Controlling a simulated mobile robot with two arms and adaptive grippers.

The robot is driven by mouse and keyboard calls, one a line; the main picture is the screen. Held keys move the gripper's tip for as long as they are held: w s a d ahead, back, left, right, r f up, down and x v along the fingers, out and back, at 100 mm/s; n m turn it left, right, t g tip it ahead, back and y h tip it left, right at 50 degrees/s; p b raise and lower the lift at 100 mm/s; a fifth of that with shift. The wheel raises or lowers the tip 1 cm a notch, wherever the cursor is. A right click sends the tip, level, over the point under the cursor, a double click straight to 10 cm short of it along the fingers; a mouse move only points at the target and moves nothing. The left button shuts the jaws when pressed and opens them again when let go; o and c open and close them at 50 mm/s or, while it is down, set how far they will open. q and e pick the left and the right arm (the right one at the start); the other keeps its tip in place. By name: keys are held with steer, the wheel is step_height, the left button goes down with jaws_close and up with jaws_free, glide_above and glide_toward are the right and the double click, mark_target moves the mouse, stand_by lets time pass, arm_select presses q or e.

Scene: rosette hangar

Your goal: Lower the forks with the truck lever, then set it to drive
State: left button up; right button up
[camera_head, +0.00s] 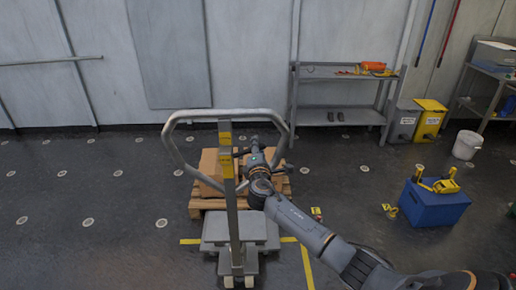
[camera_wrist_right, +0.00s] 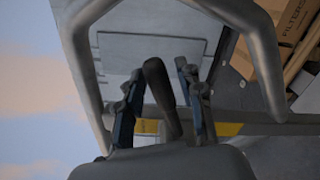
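The pallet truck has a grey loop handle (camera_head: 172,148) on an upright mast (camera_head: 231,205) with yellow labels, above a grey base (camera_head: 262,230). The black truck lever (camera_wrist_right: 158,88) shows in the right wrist view, rising between the fingers of my right gripper (camera_wrist_right: 158,72). The fingers stand apart on both sides of it, with a visible gap at the right finger. In the head view my right gripper (camera_head: 239,168) is at the mast, inside the loop, and hides the lever there. The forks are hidden by the pallet and base. My left gripper is out of view.
A wooden pallet (camera_head: 202,206) with cardboard boxes (camera_head: 210,168) sits behind the mast. A blue box (camera_head: 432,208) stands on the floor at right. A shelf (camera_head: 335,107) and yellow bin (camera_head: 430,118) line the back wall. The left floor is clear.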

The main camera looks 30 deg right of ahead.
jaws_close()
steer(key=shift+f, duration=0.1)
steer(key=f+m+b, duration=0.1)
steer(key=b, duration=0.1)
steer(key=f+m+b, duration=0.1)
steer(key=m+b, duration=0.1)
steer(key=f+m+b, duration=0.1)
steer(key=b, duration=0.2)
steer(key=shift+s+d+f, duration=0.2)
steer(key=shift+d, duration=0.05)
steer(key=shift+o, duration=1.7)
jaws_free()
